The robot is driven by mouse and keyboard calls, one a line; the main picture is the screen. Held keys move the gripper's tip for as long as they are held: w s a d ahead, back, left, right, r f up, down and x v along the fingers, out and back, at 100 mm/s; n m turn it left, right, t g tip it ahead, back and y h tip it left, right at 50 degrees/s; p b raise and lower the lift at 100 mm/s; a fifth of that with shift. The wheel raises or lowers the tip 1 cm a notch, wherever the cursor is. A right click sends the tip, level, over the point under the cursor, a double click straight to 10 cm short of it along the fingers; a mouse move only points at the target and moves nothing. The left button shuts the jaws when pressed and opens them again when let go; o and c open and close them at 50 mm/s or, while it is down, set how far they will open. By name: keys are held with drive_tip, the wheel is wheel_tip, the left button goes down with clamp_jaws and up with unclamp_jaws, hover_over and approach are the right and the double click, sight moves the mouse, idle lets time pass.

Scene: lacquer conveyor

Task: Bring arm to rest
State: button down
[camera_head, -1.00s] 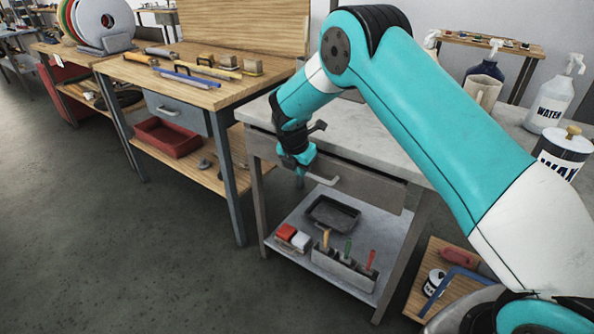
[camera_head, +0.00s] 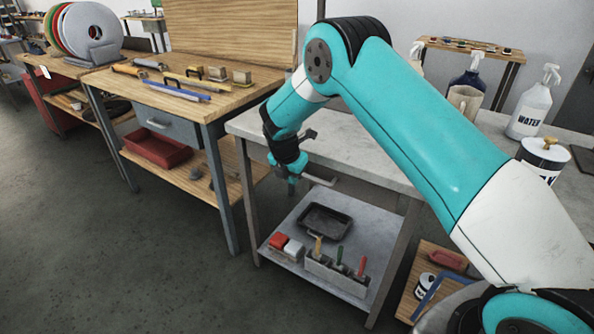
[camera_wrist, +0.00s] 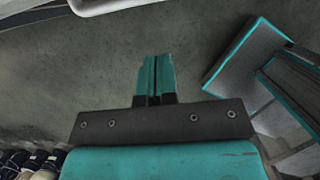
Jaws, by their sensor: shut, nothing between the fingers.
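My gripper (camera_head: 292,187) hangs at the end of my teal and white arm, pointing down in front of the grey table's front edge. In the wrist view its two teal fingers (camera_wrist: 155,76) lie side by side, shut, with nothing held. Below the fingers the wrist view shows bare dark floor (camera_wrist: 105,60).
The grey table (camera_head: 350,140) is close beside my gripper, with a lower shelf (camera_head: 338,285) holding a black tray (camera_head: 325,221) and tools. A wooden workbench (camera_head: 215,103) stands to its left. A spray bottle (camera_head: 528,112) stands on the table. Open floor (camera_head: 120,270) lies in front.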

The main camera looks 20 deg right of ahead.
drive_tip(key=s+a+r+m+y, duration=0.1)
drive_tip(key=s+a+r+m, duration=0.15)
drive_tip(key=r, duration=0.55)
drive_tip(key=s+a+r+m+y, duration=0.15)
drive_tip(key=s+r, duration=0.25)
drive_tip(key=r, duration=0.4)
drive_tip(key=s+a+r+m+y+p, duration=0.1)
drive_tip(key=s+r+m, duration=0.3)
drive_tip(key=s, duration=0.7)
drive_tip(key=s+a+r+m+g+y+p, duration=0.1)
drive_tip(key=s+a+r+m+y, duration=0.1)
drive_tip(key=s, duration=0.8)
drive_tip(key=s+a+r+m+g+y+p, duration=0.1)
drive_tip(key=s+a+r+m, duration=0.2)
drive_tip(key=s+r+m, duration=0.3)
drive_tip(key=s+m, duration=0.2)
drive_tip(key=s, duration=0.3)
drive_tip(key=shift+s+a+r, duration=0.2)
drive_tip(key=shift+s+a, duration=0.05)
drive_tip(key=shift+s, duration=0.1)
drive_tip(key=shift+y, duration=0.25)
